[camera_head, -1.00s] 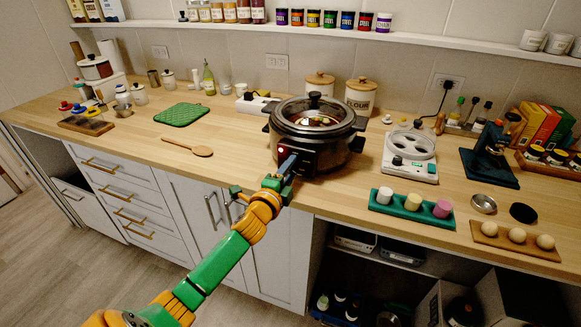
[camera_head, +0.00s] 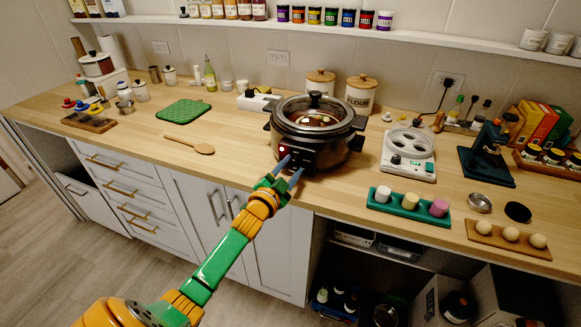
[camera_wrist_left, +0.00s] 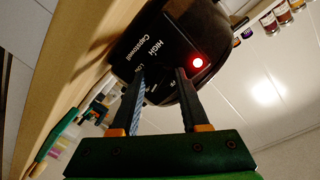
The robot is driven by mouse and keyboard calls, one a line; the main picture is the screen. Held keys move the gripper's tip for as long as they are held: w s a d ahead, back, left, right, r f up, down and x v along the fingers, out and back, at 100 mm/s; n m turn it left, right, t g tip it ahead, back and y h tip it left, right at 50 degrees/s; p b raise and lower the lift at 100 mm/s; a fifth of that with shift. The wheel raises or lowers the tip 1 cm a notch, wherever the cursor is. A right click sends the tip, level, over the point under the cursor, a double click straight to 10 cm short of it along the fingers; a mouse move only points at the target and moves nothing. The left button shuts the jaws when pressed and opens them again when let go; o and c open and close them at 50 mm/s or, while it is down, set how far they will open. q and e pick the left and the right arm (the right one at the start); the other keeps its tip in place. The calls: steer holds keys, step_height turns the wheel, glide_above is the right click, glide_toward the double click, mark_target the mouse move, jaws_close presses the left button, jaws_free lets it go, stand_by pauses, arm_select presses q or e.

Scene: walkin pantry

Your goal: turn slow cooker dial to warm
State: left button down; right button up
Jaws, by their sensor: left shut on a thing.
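The slow cooker (camera_head: 312,130) is a black round pot with a lid, standing on the wooden counter. Its front panel also shows in the left wrist view (camera_wrist_left: 168,40), with HIGH and part of LOW legible and a lit red light (camera_wrist_left: 197,62). My left gripper (camera_head: 292,166) is at this panel, one finger on each side of the dial spot. In the left wrist view, my left gripper (camera_wrist_left: 158,84) has its fingertips against the panel, shut on the dial. The dial is mostly hidden, and its setting cannot be read. My right gripper is out of view.
A white appliance (camera_head: 408,155) stands right of the cooker, and a green tray (camera_head: 408,208) with several cups is in front of it. A wooden spoon (camera_head: 190,144) and green mat (camera_head: 183,111) lie to the left.

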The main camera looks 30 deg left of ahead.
arm_select(q)
steer(key=shift+n, duration=0.4)
steer(key=shift+c, duration=2)
jaws_free()
steer(key=s+d, duration=0.1)
steer(key=s, duration=0.6)
